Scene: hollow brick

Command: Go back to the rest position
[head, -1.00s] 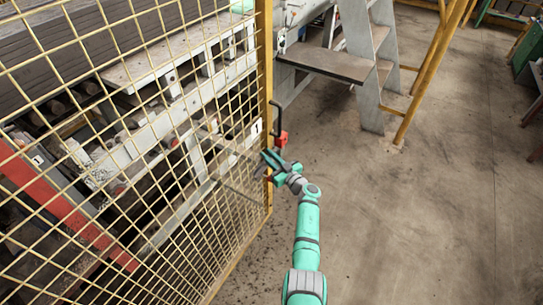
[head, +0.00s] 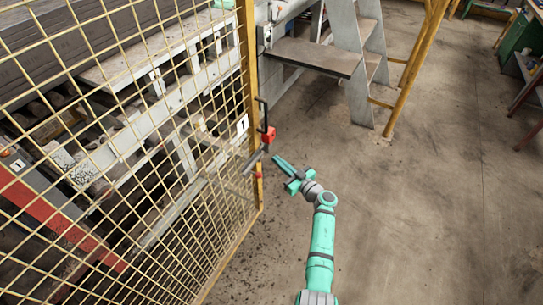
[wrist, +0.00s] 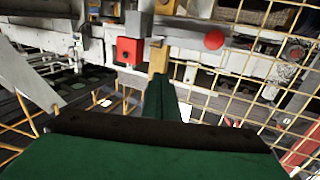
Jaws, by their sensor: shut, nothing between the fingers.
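My gripper (head: 281,165) is green, shut and empty. In the head view it is just right of the yellow fence post, by the latch, with a small gap showing between them. In the wrist view my gripper (wrist: 167,85) points toward the yellow post (wrist: 160,56). A red box (head: 268,134) with a dark handle sits on the post; the red box (wrist: 129,50) also shows left of the post in the wrist view. A dark latch bar (head: 254,161) lies across the post below it.
A yellow mesh fence (head: 120,150) fills the left side, with machinery behind it. Grey metal steps (head: 318,56) and a yellow rail (head: 411,75) stand at the back. The concrete floor (head: 430,210) on the right is clear.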

